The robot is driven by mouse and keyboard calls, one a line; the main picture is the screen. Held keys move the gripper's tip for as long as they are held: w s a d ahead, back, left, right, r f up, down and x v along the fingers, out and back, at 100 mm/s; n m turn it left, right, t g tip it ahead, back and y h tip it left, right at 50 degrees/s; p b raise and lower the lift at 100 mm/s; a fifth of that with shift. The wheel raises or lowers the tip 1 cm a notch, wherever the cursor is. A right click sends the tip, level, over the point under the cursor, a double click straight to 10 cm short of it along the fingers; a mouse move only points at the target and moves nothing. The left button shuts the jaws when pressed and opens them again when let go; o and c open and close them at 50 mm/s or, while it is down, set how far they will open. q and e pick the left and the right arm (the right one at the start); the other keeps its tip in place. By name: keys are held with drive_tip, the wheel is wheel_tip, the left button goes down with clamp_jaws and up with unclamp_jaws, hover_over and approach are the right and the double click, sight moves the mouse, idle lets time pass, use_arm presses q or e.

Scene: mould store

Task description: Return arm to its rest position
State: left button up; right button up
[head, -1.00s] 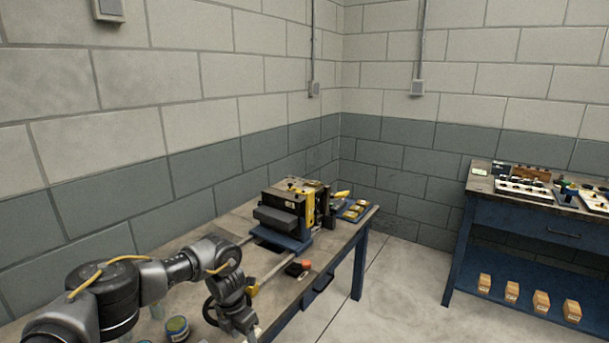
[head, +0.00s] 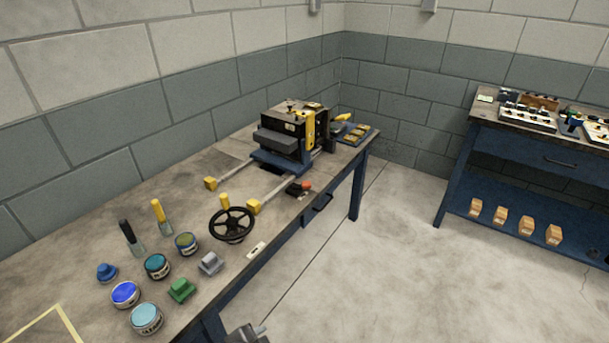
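A small dark grey part of my arm (head: 245,334) shows at the bottom edge, off the front of the bench. I take it for my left gripper; it is cut off by the frame, and I cannot tell whether its fingers are open or shut. No object is visible in it. My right gripper is not in view.
The workbench (head: 85,215) carries a machine with yellow and black parts (head: 290,135), a black handwheel (head: 232,224), several paint tins (head: 146,318), two tools with black and yellow handles, and green (head: 181,290) and grey blocks. Floor (head: 340,280) to the right is clear.

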use_arm(q)
drive_tip(key=s+a+n+g+y, duration=0.35)
drive_tip(key=s+a+n, duration=0.65)
drive_tip(key=s+a, duration=0.5)
wheel_tip(320, 180, down, 25)
drive_tip(key=g, duration=0.1)
drive_tip(key=s+a+f, duration=0.1)
drive_tip(key=s+f, duration=0.7)
drive_tip(key=s+a+f+g, duration=0.1)
drive_tip(key=s+a+f, duration=0.1)
drive_tip(key=s+f, duration=0.7)
drive_tip(key=shift+a, duration=0.25)
